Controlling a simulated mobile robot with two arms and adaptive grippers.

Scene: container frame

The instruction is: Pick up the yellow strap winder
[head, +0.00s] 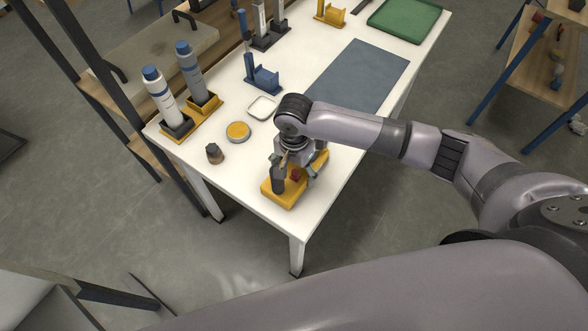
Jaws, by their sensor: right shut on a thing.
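The yellow strap winder (285,192) is at the near corner of the white table. It has a yellow base, a dark upright part and a small red part. My right gripper (291,163) points down over it and is shut on its upper part. The gripper and wrist hide some of the winder. A second bit of yellow (321,159) shows just behind the gripper; I cannot tell whether it belongs to the winder. I cannot tell whether the base touches the table. My left gripper is not in view.
The white table (225,178) also bears a small dark-topped bottle (214,153), a round yellow tin (238,131), a white dish (262,107), a blue holder (263,78) and two bottles in a yellow rack (193,122). A blue-grey mat (360,75) and a green tray (405,18) lie farther back.

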